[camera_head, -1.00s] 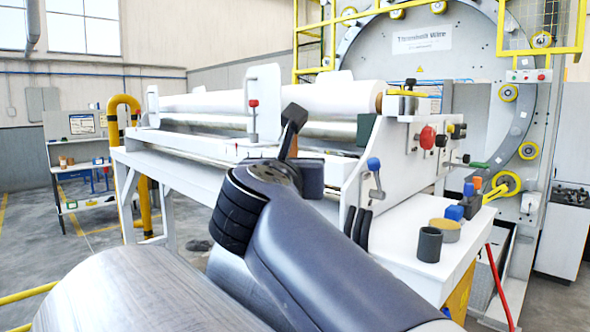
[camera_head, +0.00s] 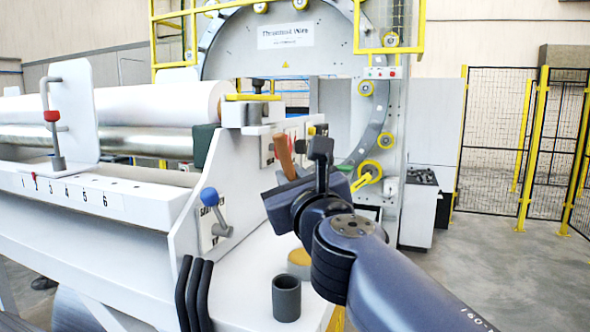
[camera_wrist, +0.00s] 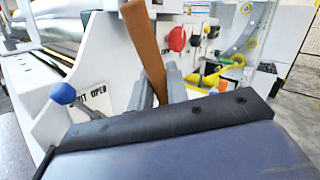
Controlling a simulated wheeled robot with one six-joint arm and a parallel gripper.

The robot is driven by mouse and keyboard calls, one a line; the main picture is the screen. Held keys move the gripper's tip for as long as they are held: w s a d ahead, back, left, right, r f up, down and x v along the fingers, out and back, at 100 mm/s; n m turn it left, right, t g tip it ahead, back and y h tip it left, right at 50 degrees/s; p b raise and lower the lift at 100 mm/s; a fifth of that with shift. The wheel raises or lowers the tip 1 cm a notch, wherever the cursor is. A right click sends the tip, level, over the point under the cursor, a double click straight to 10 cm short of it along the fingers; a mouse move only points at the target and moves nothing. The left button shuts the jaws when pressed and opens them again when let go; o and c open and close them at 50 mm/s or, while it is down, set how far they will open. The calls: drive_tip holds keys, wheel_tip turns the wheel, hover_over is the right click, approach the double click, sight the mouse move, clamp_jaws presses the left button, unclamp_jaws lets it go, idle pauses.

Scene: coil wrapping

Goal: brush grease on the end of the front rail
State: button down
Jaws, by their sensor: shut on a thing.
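My gripper (camera_head: 290,182) is in front of the white machine's end plate in the head view. In the wrist view its two grey fingers (camera_wrist: 159,92) are closed on a flat brown handle. That handle (camera_wrist: 146,45) rises above the fingers, and it also shows in the head view (camera_head: 286,156). I take it for the brush; no bristles can be made out. The front rail (camera_head: 90,196) is a long white beam with printed numbers at the left. My gripper is to the right of it, apart from it.
A grey cup (camera_head: 286,303) and a yellowish tin (camera_head: 299,260) stand on the white side table below my gripper. A blue-knobbed lever (camera_head: 213,206) juts from the end plate, and it shows in the wrist view (camera_wrist: 63,93). Black curved handles (camera_head: 194,290) stand nearby. Fenced floor lies right.

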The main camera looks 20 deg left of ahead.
drive_tip(key=shift+w+d+f, duration=0.2)
drive_tip(key=shift+w+d, duration=0.15)
drive_tip(key=shift+w, duration=0.05)
wheel_tip(320, 180, down, 6)
drive_tip(key=b, duration=0.6)
drive_tip(key=shift+a+f+b, duration=0.1)
drive_tip(key=shift+f+b, duration=0.55)
drive_tip(key=shift+f, duration=0.25)
idle(2.1)
drive_tip(key=shift+r, duration=0.1)
wheel_tip(320, 180, up, 8)
drive_tip(key=p, duration=0.7)
drive_tip(key=shift+f, duration=0.35)
